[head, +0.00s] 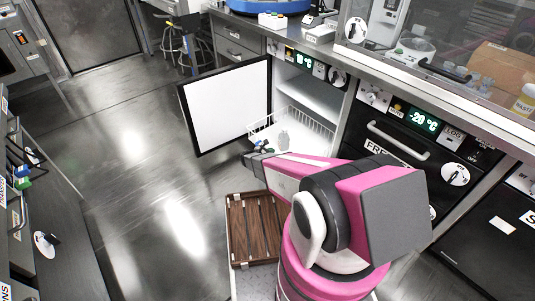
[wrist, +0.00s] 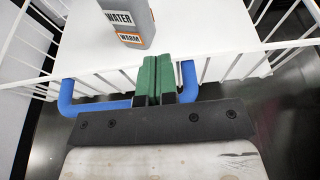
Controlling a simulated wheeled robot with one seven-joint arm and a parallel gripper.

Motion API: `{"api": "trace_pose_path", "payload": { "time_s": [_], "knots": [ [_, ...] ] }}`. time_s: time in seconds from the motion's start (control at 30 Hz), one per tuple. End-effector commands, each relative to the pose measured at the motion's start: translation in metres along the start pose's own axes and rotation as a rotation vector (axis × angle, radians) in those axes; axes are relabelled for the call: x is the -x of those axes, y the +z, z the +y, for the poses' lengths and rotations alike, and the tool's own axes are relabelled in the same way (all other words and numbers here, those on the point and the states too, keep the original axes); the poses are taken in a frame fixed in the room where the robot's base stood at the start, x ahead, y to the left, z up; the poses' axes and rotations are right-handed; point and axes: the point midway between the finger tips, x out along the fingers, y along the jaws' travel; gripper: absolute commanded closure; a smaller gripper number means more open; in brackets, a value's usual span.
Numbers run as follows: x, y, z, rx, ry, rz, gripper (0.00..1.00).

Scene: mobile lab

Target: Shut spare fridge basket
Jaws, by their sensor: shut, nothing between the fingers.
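The white wire basket (head: 312,131) stands pulled out from the open lit fridge (head: 313,97). It also shows in the wrist view (wrist: 205,35), with a blue U-shaped handle (wrist: 68,97) on its front. A grey bottle (head: 284,139) labelled WATER WARM lies or stands in the basket; it is at the top of the wrist view (wrist: 132,30). My gripper (wrist: 155,62) has green fingers pressed together with nothing between them. The fingers overlap the handle in the picture, tips toward the basket front; I cannot tell whether they touch it.
The fridge door (head: 229,105) stands wide open to the left of the basket. A closed freezer (head: 393,145) reading -20 °C is to the right. A brown slatted wooden thing (head: 254,228) is below my arm. The floor (head: 135,150) at left is clear.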

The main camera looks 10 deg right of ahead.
Motion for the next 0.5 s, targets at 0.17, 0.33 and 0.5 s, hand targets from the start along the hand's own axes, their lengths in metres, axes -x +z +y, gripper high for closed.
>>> {"api": "trace_pose_path", "payload": {
  "time_s": [0.17, 0.33, 0.5],
  "knots": [
    [-0.0010, 0.0001, 0.0000, 0.000, 0.000, 0.000, 1.00],
    [-0.0009, 0.0001, 0.0000, 0.000, 0.000, 0.000, 1.00],
    [-0.0052, 0.0013, 0.0001, 0.000, 0.000, 0.000, 1.00]
  ]
}}
